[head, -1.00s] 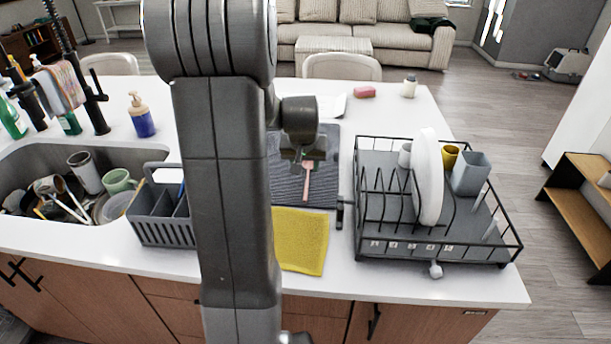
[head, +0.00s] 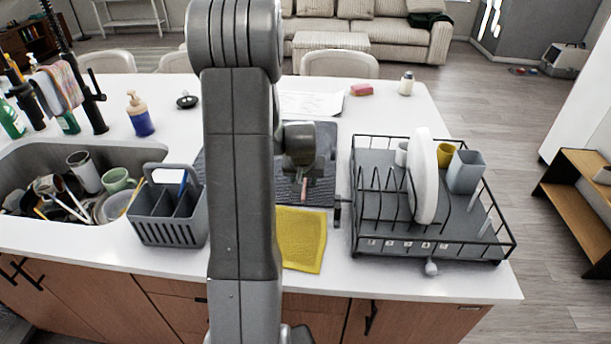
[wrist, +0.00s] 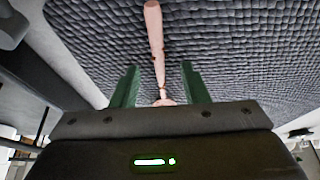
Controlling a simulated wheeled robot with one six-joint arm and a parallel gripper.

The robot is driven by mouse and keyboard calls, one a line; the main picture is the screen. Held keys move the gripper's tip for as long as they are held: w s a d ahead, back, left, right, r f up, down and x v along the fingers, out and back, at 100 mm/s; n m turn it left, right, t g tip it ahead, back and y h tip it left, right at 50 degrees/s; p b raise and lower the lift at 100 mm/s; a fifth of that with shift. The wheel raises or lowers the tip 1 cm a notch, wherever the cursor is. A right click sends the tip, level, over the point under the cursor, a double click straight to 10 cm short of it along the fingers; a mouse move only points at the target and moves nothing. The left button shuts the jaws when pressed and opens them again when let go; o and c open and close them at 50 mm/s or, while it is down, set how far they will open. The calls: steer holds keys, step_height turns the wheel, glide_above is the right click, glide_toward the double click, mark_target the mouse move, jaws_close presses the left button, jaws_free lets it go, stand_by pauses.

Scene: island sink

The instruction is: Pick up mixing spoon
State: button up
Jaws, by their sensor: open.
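The mixing spoon (head: 304,189) is a thin pinkish stick lying on the dark textured mat (head: 322,192), mostly hidden under my gripper in the head view. In the wrist view the spoon (wrist: 155,35) runs from the top edge down between the two green fingers, with its lower end hidden by the gripper body. My gripper (head: 301,172) is over the mat, and it also shows in the wrist view (wrist: 158,72). Its fingers are apart, one on each side of the spoon, with gaps on both sides. Whether the fingertips touch the mat I cannot tell.
A dish rack (head: 440,246) with a white plate stands to the right. A yellow cloth (head: 302,242) lies in front of the mat. A grey caddy (head: 167,231) and a full sink (head: 60,153) are to the left. White papers (head: 310,104) lie behind the mat.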

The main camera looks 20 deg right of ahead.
jaws_close()
